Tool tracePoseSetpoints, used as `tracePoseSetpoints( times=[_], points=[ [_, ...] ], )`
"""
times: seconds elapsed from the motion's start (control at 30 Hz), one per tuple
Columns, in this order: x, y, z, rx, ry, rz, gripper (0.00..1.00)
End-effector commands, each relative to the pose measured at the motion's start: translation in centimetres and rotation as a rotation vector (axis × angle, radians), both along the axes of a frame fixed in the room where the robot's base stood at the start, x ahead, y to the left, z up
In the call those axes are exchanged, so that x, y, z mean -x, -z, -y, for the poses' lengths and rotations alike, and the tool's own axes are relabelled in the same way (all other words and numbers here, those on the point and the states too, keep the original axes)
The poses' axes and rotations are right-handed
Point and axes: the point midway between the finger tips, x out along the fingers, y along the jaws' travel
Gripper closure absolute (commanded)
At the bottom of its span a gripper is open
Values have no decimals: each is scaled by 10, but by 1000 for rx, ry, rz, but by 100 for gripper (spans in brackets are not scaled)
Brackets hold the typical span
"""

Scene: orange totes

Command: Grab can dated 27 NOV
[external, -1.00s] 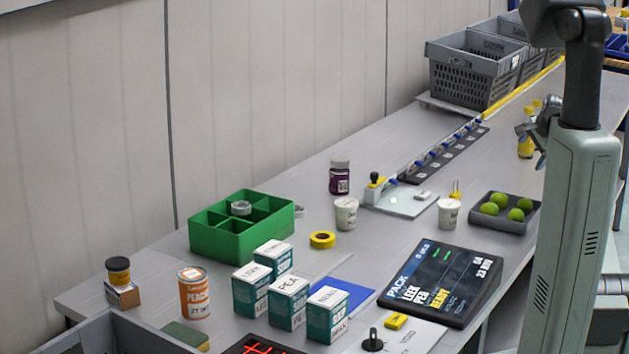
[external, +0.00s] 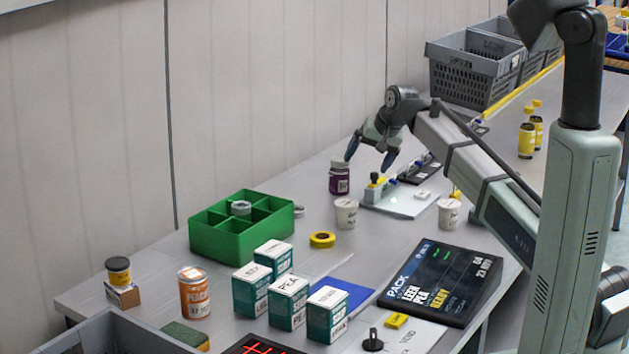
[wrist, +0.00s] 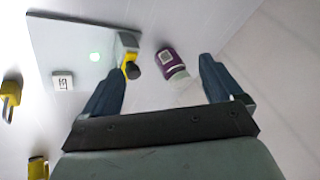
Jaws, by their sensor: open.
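An orange can (external: 194,292) with a pale label stands upright on the table at the front left. Its label seems to read PEACH; I cannot read the smaller print as a date with certainty. My gripper (external: 370,155) is open and empty, far behind and to the right of the can, above the table near a purple jar (external: 339,178). In the wrist view my gripper (wrist: 160,70) shows both dark fingers apart, with the purple jar (wrist: 170,62) beyond them, not held. The orange can is not in the wrist view.
Teal boxes (external: 288,301) stand right of the can, with a green divided tray (external: 212,238) behind it. A grey tote (external: 120,335) and green sponge (external: 186,335) lie in front. A display (external: 440,282) lies at right.

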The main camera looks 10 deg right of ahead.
Motion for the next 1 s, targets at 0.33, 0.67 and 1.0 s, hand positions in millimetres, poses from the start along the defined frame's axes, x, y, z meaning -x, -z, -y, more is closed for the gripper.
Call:
tracePoseSetpoints(
  times=[0.33,0.67,1.0],
  points=[
    [81,-9,-155,98,-373,27,7],
    [181,-17,-276,185,-721,69,7],
    [305,-25,-376,265,-1081,129,7]
  ],
)
